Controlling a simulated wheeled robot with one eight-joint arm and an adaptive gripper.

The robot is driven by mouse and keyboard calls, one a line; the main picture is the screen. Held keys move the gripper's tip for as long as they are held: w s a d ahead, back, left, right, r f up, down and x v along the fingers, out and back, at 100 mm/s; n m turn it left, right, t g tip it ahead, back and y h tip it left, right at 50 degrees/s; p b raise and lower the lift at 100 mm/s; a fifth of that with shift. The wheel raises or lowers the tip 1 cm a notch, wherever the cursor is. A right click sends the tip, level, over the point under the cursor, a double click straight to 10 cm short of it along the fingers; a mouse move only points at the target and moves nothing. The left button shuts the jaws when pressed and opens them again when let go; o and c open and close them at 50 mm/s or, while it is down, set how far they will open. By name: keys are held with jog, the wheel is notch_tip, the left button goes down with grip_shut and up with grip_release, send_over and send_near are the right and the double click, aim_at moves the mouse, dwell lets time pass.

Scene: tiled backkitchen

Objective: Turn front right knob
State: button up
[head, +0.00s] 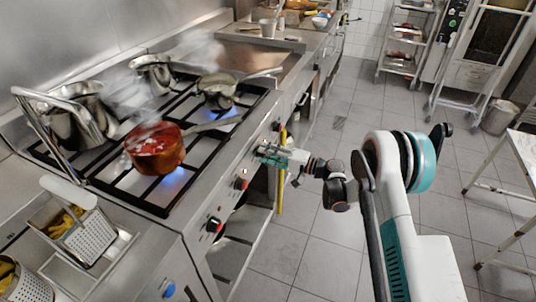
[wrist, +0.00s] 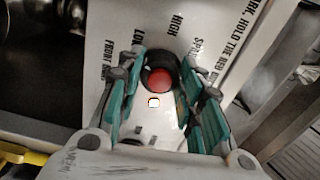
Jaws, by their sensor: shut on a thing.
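The knob (wrist: 161,76) is dark with a red centre and shows in the wrist view between my fingers. Printed words including LOW and HIGH surround it on the pale panel. A label at the left seems to begin with FRONT, but the rest is unclear. My gripper (wrist: 162,84) has teal fingers on both sides of the knob and is shut on it. In the head view my gripper (head: 262,150) reaches the stove's front panel from the right and hides the knob it holds.
The stove's other knobs (head: 242,179) (head: 214,224) line the front panel. A copper pot (head: 155,150) with red contents and a pan (head: 217,88) steam over blue flames.

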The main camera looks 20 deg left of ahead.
jog(key=o, duration=1.1)
jog(key=shift+c, duration=0.2)
jog(key=d, duration=1.2)
jog(key=shift+s, duration=0.45)
